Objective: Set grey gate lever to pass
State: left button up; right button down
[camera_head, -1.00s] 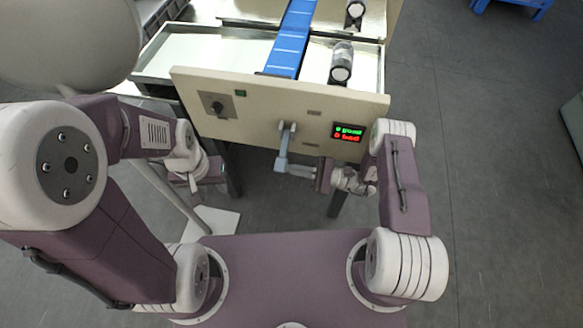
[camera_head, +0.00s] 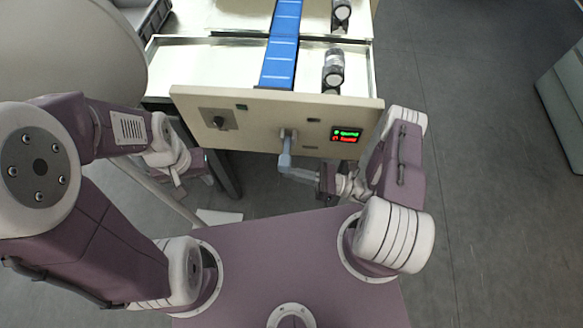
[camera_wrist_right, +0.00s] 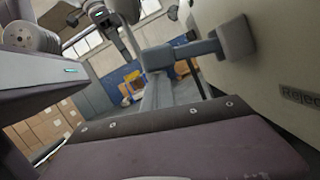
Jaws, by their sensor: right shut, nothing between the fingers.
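The grey gate lever (camera_head: 286,150) is on the front panel of the machine in the head view. Its arm points down from the pivot. In the right wrist view the lever (camera_wrist_right: 235,38) stands off the panel, its bar running left to a block. My right gripper (camera_head: 288,172) is shut with nothing between its fingers, at the lever's lower end; I cannot tell whether it touches. Its fingers (camera_wrist_right: 158,85) show close below the lever's block in the wrist view. My left gripper (camera_head: 178,180) hangs left of the panel, its jaws too small to read.
The cream panel (camera_head: 260,122) carries a dark knob (camera_head: 218,119) and a lit display (camera_head: 346,134). A "Reject" label (camera_wrist_right: 300,98) is on the panel. A blue conveyor (camera_head: 283,45) and a dark-and-white roller (camera_head: 333,72) lie behind.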

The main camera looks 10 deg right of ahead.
pick_arm(q)
jog(key=shift+r+p, duration=0.8)
jog(key=shift+r, duration=0.2)
pick_arm(e)
jog(key=shift+w+r+m+t, duration=0.1)
jog(key=shift+r+m+t, duration=0.2)
jog(key=shift+r+m, duration=0.75)
pick_arm(q)
jog(key=shift+r, duration=0.1)
pick_arm(e)
jog(key=shift+r, duration=0.3)
jog(key=shift+d, duration=0.1)
